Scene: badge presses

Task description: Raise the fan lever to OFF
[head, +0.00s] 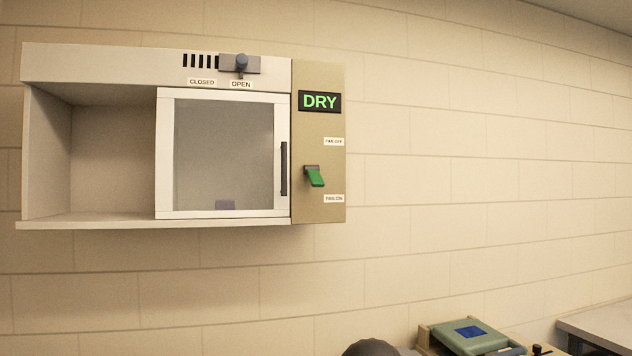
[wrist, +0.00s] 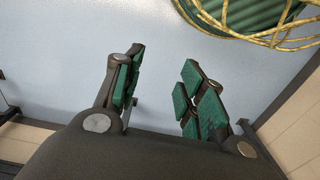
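The green fan lever (head: 315,177) is on the tan side panel (head: 318,222) at the right of the wall cabinet in the head view. It sticks out between the FAN OFF label (head: 334,142) above and the FAN ON label (head: 334,198) below, and its tip slants downward. A sign above reads DRY (head: 320,102) in green. My gripper (wrist: 160,90) shows in the wrist view with its green-padded fingers apart and nothing between them. It is not near the lever in either view; the lever does not show in the wrist view.
The cabinet's glass door (head: 223,155) covers its right part; the left bay is open and empty. A slider knob (head: 241,65) sits above the OPEN label. A green and blue device (head: 475,336) stands at lower right. A green round thing with yellow strands (wrist: 265,15) shows in the wrist view.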

